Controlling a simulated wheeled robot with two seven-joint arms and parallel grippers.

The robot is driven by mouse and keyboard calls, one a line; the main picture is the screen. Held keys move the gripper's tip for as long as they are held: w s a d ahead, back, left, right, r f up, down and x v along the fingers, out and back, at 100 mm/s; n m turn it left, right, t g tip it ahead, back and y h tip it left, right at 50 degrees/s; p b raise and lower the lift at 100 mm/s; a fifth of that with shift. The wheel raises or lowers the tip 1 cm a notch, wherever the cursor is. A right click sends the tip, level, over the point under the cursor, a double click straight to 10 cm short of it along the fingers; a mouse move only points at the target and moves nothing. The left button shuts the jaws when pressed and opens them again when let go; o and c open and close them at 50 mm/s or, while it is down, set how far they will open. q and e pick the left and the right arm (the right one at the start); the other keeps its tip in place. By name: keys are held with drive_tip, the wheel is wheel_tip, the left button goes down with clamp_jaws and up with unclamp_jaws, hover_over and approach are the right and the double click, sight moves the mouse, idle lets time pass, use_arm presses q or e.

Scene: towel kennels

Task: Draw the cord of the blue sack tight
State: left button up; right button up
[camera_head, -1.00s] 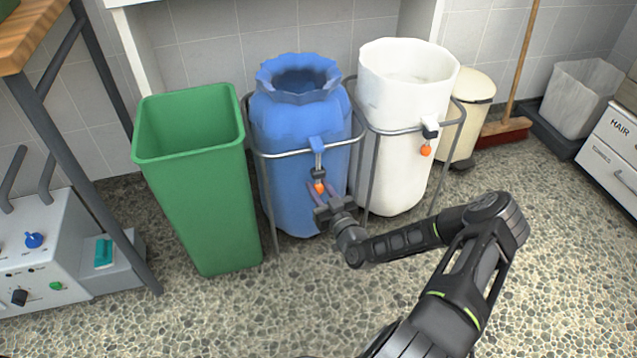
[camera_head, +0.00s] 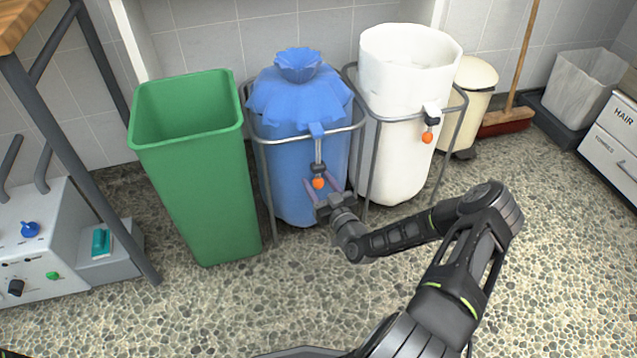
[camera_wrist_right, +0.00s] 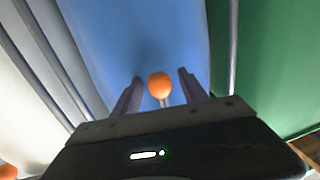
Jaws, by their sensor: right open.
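The blue sack (camera_head: 300,100) stands in a grey wire frame, its neck gathered into a small ruffled bunch on top. Its cord hangs at the front from a blue tab (camera_head: 317,131) and ends in an orange bead (camera_head: 319,183). My right gripper (camera_head: 323,188) is open at the bead, below the tab. In the right wrist view the orange bead (camera_wrist_right: 159,86) lies between the two spread fingers (camera_wrist_right: 160,92), with the blue sack (camera_wrist_right: 150,40) behind. I see no finger pressing on the bead. My left gripper is not in view.
A green bin (camera_head: 195,170) stands close on the left. A white sack (camera_head: 395,150) with its own orange bead (camera_head: 427,138) stands in a frame on the right. A cream bin (camera_head: 470,100) and a broom (camera_head: 505,122) are farther right. The floor in front is clear.

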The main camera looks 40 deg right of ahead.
sight(321, 186)
drive_tip(key=s+p, duration=0.1)
drive_tip(key=s, duration=0.3)
drive_tip(key=s+a+p, duration=0.1)
drive_tip(key=s, duration=0.2)
drive_tip(key=shift+a+p, duration=0.1)
drive_tip(key=shift+p, duration=0.2)
drive_tip(key=shift+s+a, duration=0.1)
drive_tip(key=shift+s, duration=0.25)
